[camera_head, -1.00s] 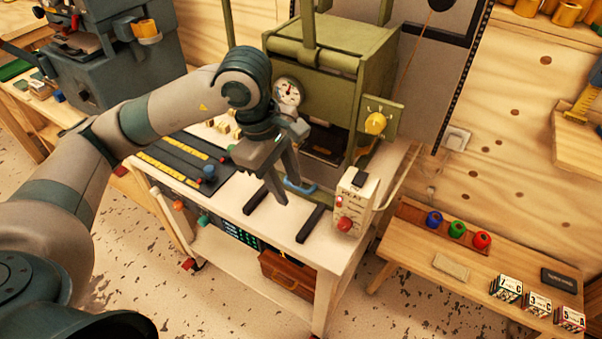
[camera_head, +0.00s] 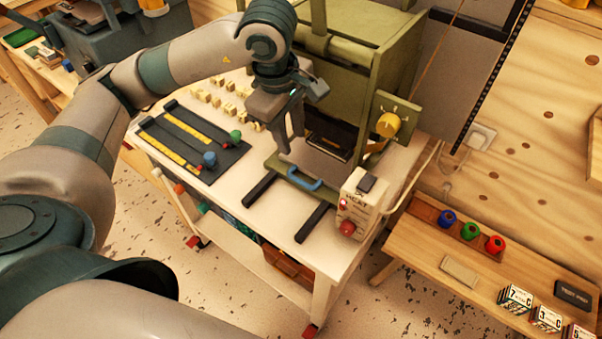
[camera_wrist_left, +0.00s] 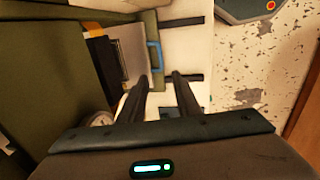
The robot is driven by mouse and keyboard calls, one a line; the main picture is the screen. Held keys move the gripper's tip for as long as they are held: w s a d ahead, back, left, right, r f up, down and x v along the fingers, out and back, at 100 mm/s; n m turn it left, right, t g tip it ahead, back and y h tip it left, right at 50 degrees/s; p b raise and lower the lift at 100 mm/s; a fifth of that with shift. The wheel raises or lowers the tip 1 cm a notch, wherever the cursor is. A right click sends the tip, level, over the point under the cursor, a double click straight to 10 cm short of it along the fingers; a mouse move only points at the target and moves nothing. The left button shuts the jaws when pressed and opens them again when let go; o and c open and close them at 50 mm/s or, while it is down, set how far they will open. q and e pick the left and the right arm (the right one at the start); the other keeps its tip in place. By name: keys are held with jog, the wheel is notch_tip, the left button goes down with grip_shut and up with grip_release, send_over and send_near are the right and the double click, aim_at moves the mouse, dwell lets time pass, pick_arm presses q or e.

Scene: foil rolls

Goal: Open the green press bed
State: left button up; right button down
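The green press (camera_head: 345,65) stands on a white cart. Its green bed (camera_head: 282,168) shows at the press front, with a blue handle (camera_head: 305,180) on its front edge, between two dark rails. In the left wrist view the bed (camera_wrist_left: 148,25) and handle (camera_wrist_left: 155,58) lie ahead of the fingers. My left gripper (camera_head: 293,147) is open and empty, above and slightly left of the handle, apart from it as far as I can tell. Its two fingers (camera_wrist_left: 160,82) show spread in the wrist view. My right gripper is not in view.
A white control box (camera_head: 359,203) with a red knob stands right of the rails. A yellow knob (camera_head: 388,124) juts from the press side. A black tray (camera_head: 190,138) lies at left with small type blocks behind it. The cart top before the handle is clear.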

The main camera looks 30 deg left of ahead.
aim_at(301, 181)
pick_arm(q)
jog(key=shift+w+f, duration=0.1)
